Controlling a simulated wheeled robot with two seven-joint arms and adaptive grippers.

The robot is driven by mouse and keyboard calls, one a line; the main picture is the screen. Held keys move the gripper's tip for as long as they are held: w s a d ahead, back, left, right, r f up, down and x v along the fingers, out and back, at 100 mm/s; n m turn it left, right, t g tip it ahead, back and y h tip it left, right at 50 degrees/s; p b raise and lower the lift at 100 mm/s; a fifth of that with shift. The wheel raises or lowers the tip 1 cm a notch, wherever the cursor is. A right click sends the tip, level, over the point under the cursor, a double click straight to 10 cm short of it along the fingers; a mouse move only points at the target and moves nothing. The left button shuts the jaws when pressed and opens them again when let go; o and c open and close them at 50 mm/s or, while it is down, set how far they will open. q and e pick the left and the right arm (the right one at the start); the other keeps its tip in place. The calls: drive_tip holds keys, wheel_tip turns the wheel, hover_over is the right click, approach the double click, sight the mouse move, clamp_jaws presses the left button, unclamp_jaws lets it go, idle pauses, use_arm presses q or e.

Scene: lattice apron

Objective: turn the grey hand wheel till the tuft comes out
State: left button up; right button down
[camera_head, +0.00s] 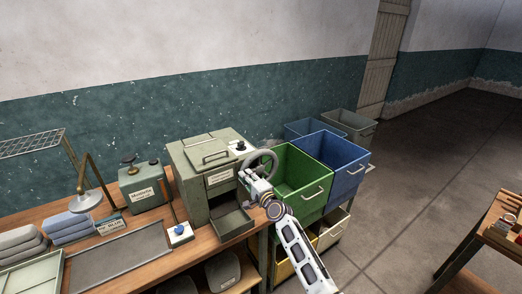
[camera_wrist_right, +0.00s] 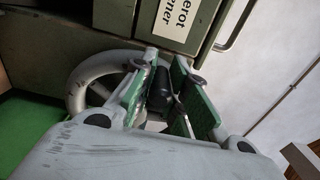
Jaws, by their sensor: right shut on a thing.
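The grey hand wheel (camera_head: 272,156) is on the right side of an olive-green metal machine (camera_head: 190,165). In the right wrist view the wheel's rim (camera_wrist_right: 76,88) and spokes show at the left of the fingers. My right gripper (camera_head: 252,174) is at the wheel, and its green-padded fingers (camera_wrist_right: 165,85) are shut on the wheel's dark handle (camera_wrist_right: 158,92). The machine's open chute tray (camera_head: 234,222) sticks out at its lower front. I see no tuft in it. My left gripper is not in view.
A green bin (camera_head: 300,178) and a blue bin (camera_head: 340,152) stand right of the machine, close to my right arm.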

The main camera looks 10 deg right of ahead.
sight(247, 164)
drive_tip(key=shift+d+r, duration=0.1)
idle(0.3)
drive_tip(key=shift+w+d+r+p, duration=0.15)
drive_tip(key=shift+d+r, duration=0.1)
drive_tip(key=shift+r, duration=0.4)
drive_tip(key=shift+w+d+r+p, duration=0.15)
drive_tip(key=shift+d+r, duration=0.1)
drive_tip(key=shift+r, duration=0.4)
drive_tip(key=shift+d+r, duration=0.35)
drive_tip(key=shift+r, duration=0.1)
